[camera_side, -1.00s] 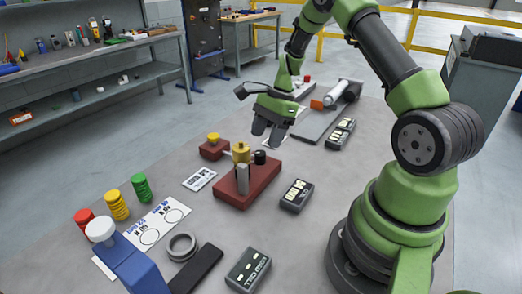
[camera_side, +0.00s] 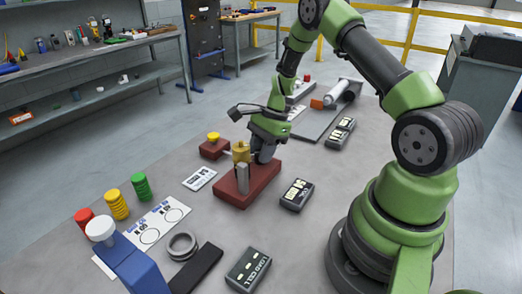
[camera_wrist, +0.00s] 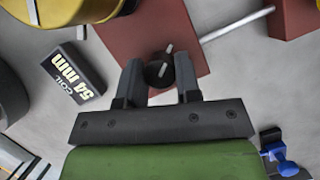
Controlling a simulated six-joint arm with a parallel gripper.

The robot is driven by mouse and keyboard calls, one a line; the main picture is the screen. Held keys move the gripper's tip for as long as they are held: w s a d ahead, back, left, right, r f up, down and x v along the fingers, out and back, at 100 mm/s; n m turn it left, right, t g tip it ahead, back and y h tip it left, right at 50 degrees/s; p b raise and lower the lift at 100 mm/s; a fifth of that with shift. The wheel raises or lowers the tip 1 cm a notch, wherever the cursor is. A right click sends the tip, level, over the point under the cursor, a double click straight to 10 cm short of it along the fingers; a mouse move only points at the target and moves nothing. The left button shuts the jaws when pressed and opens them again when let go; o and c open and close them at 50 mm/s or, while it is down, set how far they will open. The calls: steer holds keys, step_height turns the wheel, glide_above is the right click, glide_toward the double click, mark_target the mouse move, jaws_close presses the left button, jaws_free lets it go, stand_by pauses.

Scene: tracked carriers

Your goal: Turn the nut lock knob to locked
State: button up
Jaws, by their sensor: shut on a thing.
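The nut lock knob (camera_wrist: 155,75) is a round black knob on a dark red block (camera_side: 232,196). In the wrist view it sits between the two fingers of my gripper (camera_wrist: 159,72), which are shut on its sides. A short pale line shows on its top, and another pale mark (camera_wrist: 169,48) lies just beyond its far edge. In the side view my gripper (camera_side: 263,155) reaches down to the block's far right part and hides the knob. A brass nut-like piece (camera_side: 241,151) and a grey upright post (camera_side: 242,179) stand beside it.
A smaller red block with a yellow top (camera_side: 213,146) stands behind. Coloured ring stacks (camera_side: 117,205) are at the left.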

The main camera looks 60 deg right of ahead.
steer(key=shift+n, duration=0.3)
steer(key=n+g, duration=0.2)
steer(key=n, duration=0.2)
steer(key=shift+w, duration=0.1)
steer(key=n+g, duration=0.1)
steer(key=n, duration=0.4)
steer(key=shift+g, duration=0.4)
steer(key=shift+n, duration=0.5)
steer(key=o, duration=0.9)
steer(key=v, duration=1)
steer(key=shift+w+a, duration=0.1)
steer(key=shift+a, duration=0.15)
steer(key=shift+r+h, duration=0.1)
steer(key=shift+h, duration=0.2)
